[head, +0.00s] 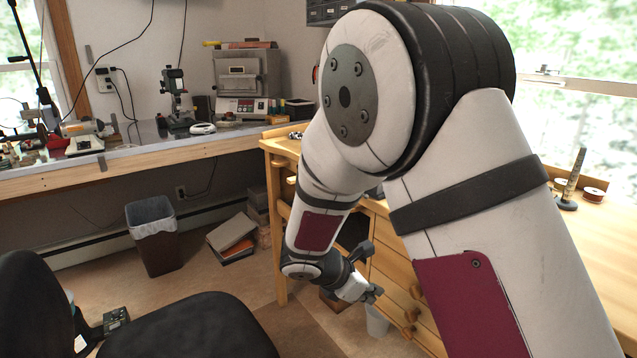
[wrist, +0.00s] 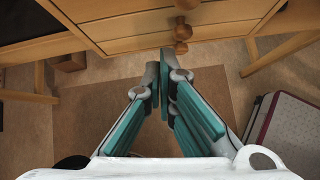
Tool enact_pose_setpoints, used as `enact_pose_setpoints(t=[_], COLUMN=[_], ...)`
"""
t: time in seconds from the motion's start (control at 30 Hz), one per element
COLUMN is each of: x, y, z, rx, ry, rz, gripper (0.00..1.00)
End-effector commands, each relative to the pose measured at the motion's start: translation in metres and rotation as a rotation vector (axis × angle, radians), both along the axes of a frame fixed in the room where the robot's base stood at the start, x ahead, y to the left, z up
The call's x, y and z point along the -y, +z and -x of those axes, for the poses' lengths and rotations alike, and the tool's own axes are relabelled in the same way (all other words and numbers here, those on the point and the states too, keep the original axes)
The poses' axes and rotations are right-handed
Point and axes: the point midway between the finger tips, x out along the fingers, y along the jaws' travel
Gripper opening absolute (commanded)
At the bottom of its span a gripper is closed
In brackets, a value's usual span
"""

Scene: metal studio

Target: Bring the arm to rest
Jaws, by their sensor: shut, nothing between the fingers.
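My gripper (head: 373,293) hangs low in front of the wooden drawers, at the end of my bent white arm. In the wrist view its teal-padded fingers (wrist: 164,85) come together at the tips with nothing between them. The fingertips point toward the drawer front (wrist: 150,38) and its round knobs. In the head view my arm hides much of the workbench behind it.
A wooden workbench (head: 600,230) stands at the right, with drawers (head: 395,265) below. A black chair (head: 190,330) is at the front left. A bin (head: 155,240) and stacked boxes (head: 235,232) stand on the floor. Floor between chair and drawers is partly clear.

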Motion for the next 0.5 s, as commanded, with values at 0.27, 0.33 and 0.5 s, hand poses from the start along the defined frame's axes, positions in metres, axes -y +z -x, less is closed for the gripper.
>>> enact_pose_setpoints(t=[0.27,0.33,0.5], x=[0.054,0.064,0.085], y=[0.078,0.093,0.125], z=[0.054,0.070,0.115], rx=[0.151,0.186,0.262], ry=[-0.390,-0.486,-0.717], rz=[-0.169,-0.212,-0.316], gripper=[0.00,0.00,0.00])
